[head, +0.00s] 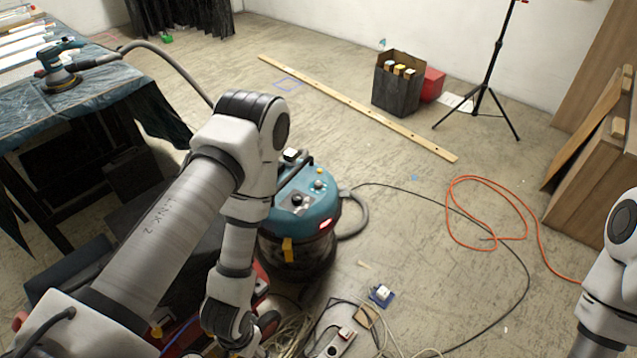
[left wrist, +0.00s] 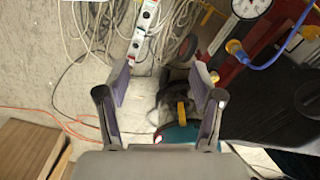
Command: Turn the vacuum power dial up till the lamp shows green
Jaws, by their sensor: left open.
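The vacuum (head: 268,243) stands on the floor in the head view, with a teal top and a dark drum. On its top are a dark dial (head: 297,200) and small knobs. A lamp (head: 325,225) on its front rim glows red. My left gripper (head: 258,336) is low at the bottom of the head view, in front of the vacuum and apart from the dial. In the left wrist view my left gripper (left wrist: 160,76) is open with nothing between its fingers. Part of the vacuum (left wrist: 178,134) shows beyond them; the dial cannot be made out there. My right gripper is out of view.
Coiled cables and a power strip (left wrist: 146,27) lie on the floor near my left gripper. A red machine with a gauge (left wrist: 250,5) is beside them. A covered table (head: 110,90) stands at left. An orange cable (head: 450,210) crosses the open floor at right.

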